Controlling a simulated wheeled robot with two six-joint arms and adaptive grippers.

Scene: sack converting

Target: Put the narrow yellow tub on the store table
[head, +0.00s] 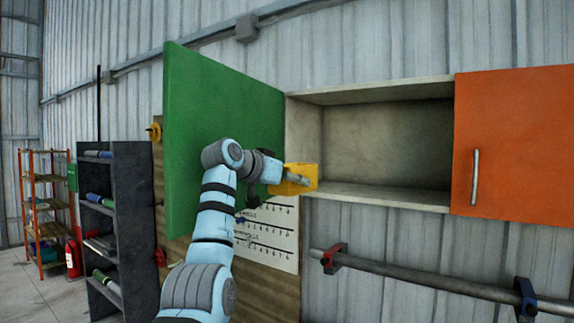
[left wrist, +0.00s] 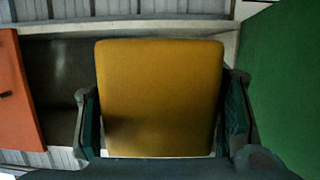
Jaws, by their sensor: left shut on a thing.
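The yellow tub (head: 306,174) is held in my left gripper (head: 290,182) in front of the lower left corner of the open wall cabinet. In the left wrist view, the tub (left wrist: 160,85) fills the middle, with a finger of my left gripper (left wrist: 162,112) closed on each side of it. Its inside cannot be seen. My right gripper is not in view. I cannot make out a store table in either view.
The wall cabinet (head: 372,196) is empty where it shows. Its green door (head: 220,110) stands open close to my arm; its orange door (head: 515,140) is shut. A pipe rail (head: 420,278) runs below. A dark shelf rack (head: 135,210) stands at left.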

